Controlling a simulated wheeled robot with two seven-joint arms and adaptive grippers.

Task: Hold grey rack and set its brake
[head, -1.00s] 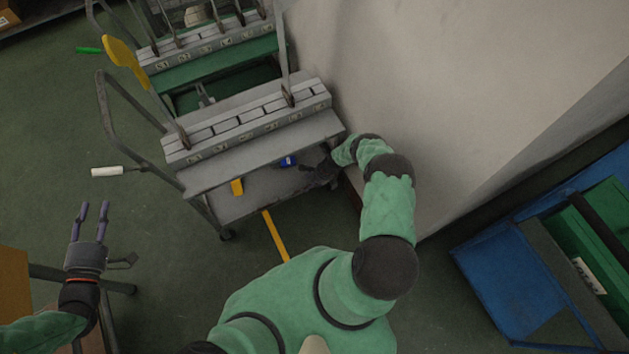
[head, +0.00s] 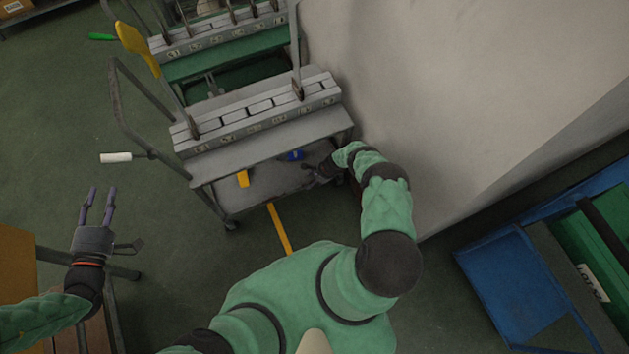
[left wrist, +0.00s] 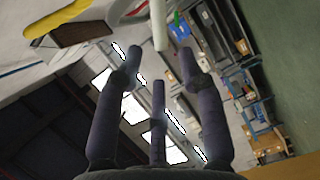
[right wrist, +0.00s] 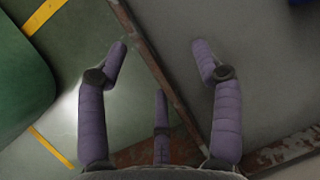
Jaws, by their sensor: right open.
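The grey rack (head: 265,140) is a wheeled frame with a slotted top, a lower shelf and a tube handle (head: 117,88) on its left. A lever with a white grip (head: 117,157) sticks out from its left side. My left gripper (head: 101,192) is open and empty, below and apart from the white grip in the head view. In the left wrist view the white grip (left wrist: 159,25) shows beyond the spread fingers. My right gripper (head: 309,178) is open at the right end of the lower shelf. In the right wrist view its fingers (right wrist: 160,50) spread over a rusty-edged board; contact is unclear.
A green rack (head: 220,57) with a green-gripped lever (head: 103,37) stands right behind. A yellow paddle (head: 137,47) rises between them. A pale wall (head: 420,110) borders the right side. A blue bin (head: 510,285) stands at lower right.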

